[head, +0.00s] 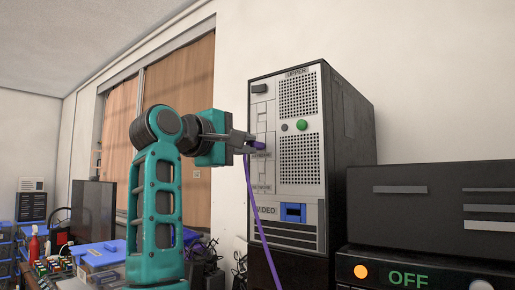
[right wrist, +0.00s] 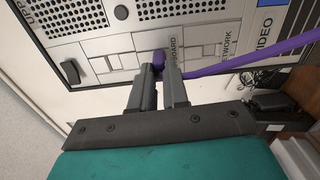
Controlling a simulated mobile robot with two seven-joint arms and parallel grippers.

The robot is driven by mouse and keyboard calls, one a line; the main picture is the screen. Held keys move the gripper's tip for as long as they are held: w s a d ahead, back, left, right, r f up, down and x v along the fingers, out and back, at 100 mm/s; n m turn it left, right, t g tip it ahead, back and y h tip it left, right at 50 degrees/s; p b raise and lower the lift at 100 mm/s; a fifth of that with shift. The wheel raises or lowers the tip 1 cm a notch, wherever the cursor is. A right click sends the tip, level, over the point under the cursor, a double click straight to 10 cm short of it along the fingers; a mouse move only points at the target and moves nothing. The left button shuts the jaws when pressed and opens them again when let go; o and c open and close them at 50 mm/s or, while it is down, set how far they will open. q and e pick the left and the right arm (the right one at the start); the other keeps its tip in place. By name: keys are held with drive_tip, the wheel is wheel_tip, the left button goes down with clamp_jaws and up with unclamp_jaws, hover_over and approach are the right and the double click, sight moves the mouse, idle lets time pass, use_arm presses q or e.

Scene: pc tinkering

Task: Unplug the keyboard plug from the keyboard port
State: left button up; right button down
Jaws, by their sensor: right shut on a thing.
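The purple keyboard plug (head: 261,146) is at the KEYBOARD-labelled port on the upright computer tower's light panel (head: 296,160). It also shows in the right wrist view (right wrist: 158,58), beside the KEYBOARD label (right wrist: 175,52). My right gripper (head: 252,143) is shut on the plug, its two grey fingers (right wrist: 159,82) on either side of it. The port itself is hidden by the plug and fingers. I cannot tell how deep the plug sits. A purple cable (head: 255,210) hangs from the plug. My left gripper is not in view.
A blue VIDEO port (head: 293,213) sits lower on the panel, with a green button (head: 302,125) higher up. A dark unit (head: 430,205) stands right of the tower, above a box reading OFF (head: 408,278). A cluttered bench with a red bottle (head: 34,245) is at left.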

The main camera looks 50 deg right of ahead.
drive_tip(key=shift+a, duration=0.2)
drive_tip(key=shift+a, duration=0.4)
drive_tip(key=shift+a, duration=0.1)
drive_tip(key=shift+s+a, duration=0.15)
drive_tip(key=shift+a, duration=0.85)
drive_tip(key=shift+s+a, duration=0.1)
drive_tip(key=shift+a, duration=0.9)
drive_tip(key=a+r+p, duration=0.3)
drive_tip(key=a, duration=0.3)
drive_tip(key=shift+s+p, duration=0.25)
drive_tip(key=shift+p, duration=0.1)
